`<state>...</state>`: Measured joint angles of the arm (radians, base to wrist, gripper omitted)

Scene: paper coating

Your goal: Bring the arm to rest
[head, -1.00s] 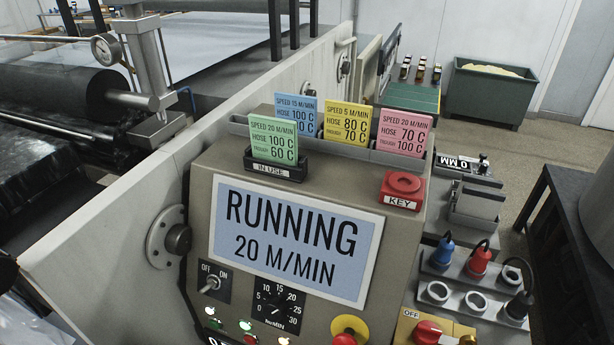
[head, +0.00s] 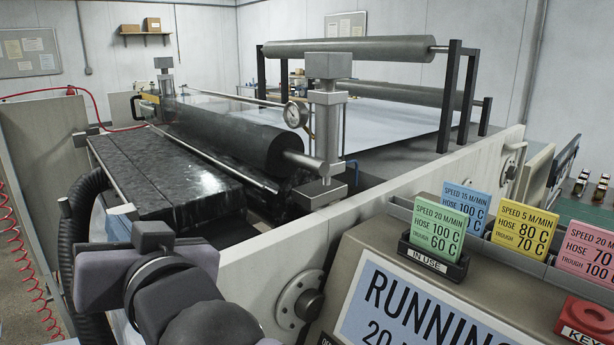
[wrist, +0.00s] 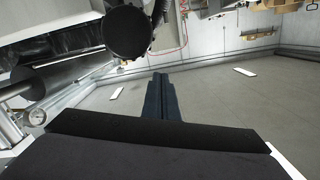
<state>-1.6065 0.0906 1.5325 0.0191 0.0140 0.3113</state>
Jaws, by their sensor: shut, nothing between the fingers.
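My gripper (wrist: 160,82) shows in the wrist view with its dark fingers together and nothing between them. It points out over bare grey floor and touches nothing that I can see. In the head view my arm stands at the lower left, in front of the coating machine (head: 255,262). Its dark wrist links are raised beside the machine's near side wall, and the fingertips are hard to make out there.
The control panel (head: 370,280) reads RUNNING at the lower right. A green card (head: 438,228) stands in the IN USE holder; blue, yellow and pink cards stand behind. A dark roller (head: 230,135) lies across the machine. A red coiled hose (head: 30,255) hangs at left.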

